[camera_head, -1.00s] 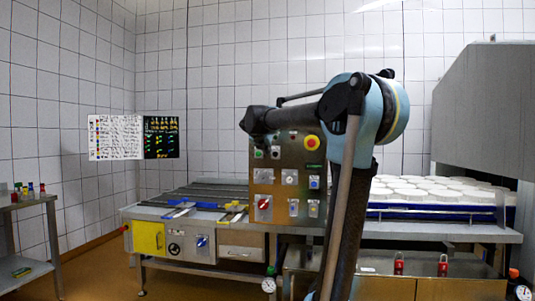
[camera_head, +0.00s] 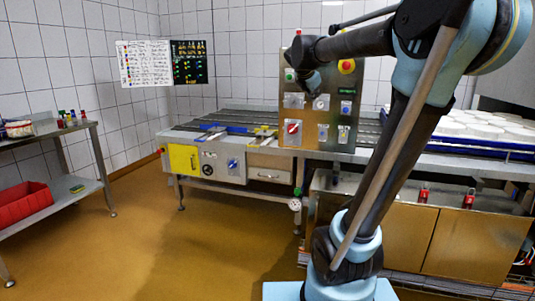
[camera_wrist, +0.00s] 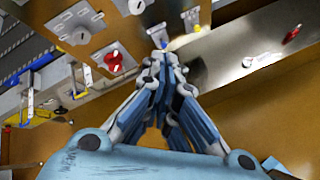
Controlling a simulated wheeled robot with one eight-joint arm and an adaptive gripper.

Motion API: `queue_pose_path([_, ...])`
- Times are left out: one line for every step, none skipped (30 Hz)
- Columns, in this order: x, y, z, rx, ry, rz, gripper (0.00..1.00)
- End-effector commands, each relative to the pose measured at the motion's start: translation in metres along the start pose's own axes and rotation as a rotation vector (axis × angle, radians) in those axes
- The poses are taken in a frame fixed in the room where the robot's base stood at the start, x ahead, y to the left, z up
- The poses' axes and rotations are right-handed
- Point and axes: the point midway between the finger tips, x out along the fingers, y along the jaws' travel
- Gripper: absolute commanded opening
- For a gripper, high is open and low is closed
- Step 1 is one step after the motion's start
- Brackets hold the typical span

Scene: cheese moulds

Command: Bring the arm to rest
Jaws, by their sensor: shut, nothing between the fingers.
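My arm (camera_head: 395,130) rises from its blue base in the head view, bends at a blue elbow at the upper right, and reaches left across the control panel. In the wrist view my gripper (camera_wrist: 177,36) has its blue and grey fingers drawn together, shut and empty. Beyond the fingertips in that view is the metal control panel (camera_wrist: 135,30) with a red switch. The panel (camera_head: 318,95) also shows in the head view, with a red button at its top right. I cannot make out the fingers in the head view.
A machine table (camera_head: 225,145) with blue and yellow parts stands behind. White moulds (camera_head: 480,128) sit at right above steel cabinets (camera_head: 390,225). At left, a shelf (camera_head: 70,190) holds a red bin (camera_head: 22,204). The brown floor (camera_head: 170,245) between is clear.

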Motion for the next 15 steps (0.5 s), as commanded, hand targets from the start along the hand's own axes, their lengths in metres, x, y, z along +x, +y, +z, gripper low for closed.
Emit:
queue_pose_path([-0.001, -0.03, -0.012, 0.117, 0.024, -0.035, 0.0])
queue_pose_path([-0.002, -0.047, -0.021, 0.191, 0.04, -0.057, 0.0])
queue_pose_path([-0.003, -0.068, -0.032, 0.29, 0.058, -0.087, 0.0])
queue_pose_path([-0.004, -0.084, -0.04, 0.364, 0.071, -0.111, 0.0])
queue_pose_path([-0.005, -0.1, -0.05, 0.437, 0.083, -0.134, 0.0])
queue_pose_path([-0.007, -0.12, -0.062, 0.535, 0.098, -0.167, 0.0])
queue_pose_path([-0.008, -0.135, -0.072, 0.607, 0.107, -0.194, 0.0])
queue_pose_path([-0.01, -0.15, -0.082, 0.679, 0.115, -0.22, 0.0])
queue_pose_path([-0.012, -0.17, -0.096, 0.775, 0.125, -0.257, 0.0])
queue_pose_path([-0.013, -0.185, -0.107, 0.846, 0.133, -0.285, 0.0])
queue_pose_path([-0.015, -0.199, -0.118, 0.918, 0.138, -0.315, 0.0])
queue_pose_path([-0.018, -0.218, -0.133, 1.011, 0.144, -0.355, 0.0])
queue_pose_path([-0.019, -0.232, -0.144, 1.081, 0.147, -0.385, 0.0])
queue_pose_path([-0.021, -0.245, -0.156, 1.15, 0.149, -0.417, 0.0])
queue_pose_path([-0.024, -0.263, -0.172, 1.242, 0.15, -0.46, 0.0])
